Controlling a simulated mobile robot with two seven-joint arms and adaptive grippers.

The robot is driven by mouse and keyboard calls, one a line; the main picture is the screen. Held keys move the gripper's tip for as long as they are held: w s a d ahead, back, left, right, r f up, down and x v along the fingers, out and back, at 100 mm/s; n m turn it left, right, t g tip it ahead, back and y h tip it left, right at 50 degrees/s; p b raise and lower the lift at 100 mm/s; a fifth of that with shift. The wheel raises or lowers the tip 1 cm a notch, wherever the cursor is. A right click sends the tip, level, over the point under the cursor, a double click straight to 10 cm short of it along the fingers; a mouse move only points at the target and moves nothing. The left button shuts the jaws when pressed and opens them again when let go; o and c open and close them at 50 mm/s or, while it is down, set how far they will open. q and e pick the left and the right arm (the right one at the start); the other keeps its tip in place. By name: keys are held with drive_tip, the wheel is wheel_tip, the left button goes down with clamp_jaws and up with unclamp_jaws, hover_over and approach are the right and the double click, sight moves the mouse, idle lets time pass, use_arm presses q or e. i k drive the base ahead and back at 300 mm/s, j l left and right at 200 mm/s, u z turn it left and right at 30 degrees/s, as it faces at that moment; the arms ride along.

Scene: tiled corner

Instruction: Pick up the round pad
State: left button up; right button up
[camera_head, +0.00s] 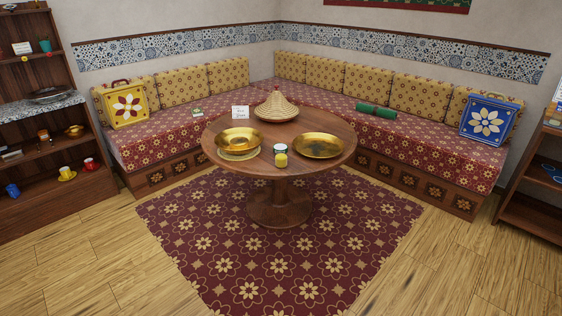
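A round wooden table (219,161) stands in the middle of the view. A gold bowl (239,138) is on its left side. A pale yellowish round disc (241,155), possibly the round pad, shows as a rim under the bowl's front edge. The bowl hides most of it. A conical woven-looking lid or tagine (276,104) stands at the back of the table on a round base. Neither of my grippers is in view.
Shelves stand left (40,165) and right (530,195). The front rug (280,265) is clear.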

sight(281, 159)
drive_tip(key=i+j+z, duration=0.25)
drive_tip(key=i, duration=0.35)
drive_tip(key=i+j+z, duration=0.25)
drive_tip(key=i+j, duration=0.2)
drive_tip(key=i, duration=0.15)
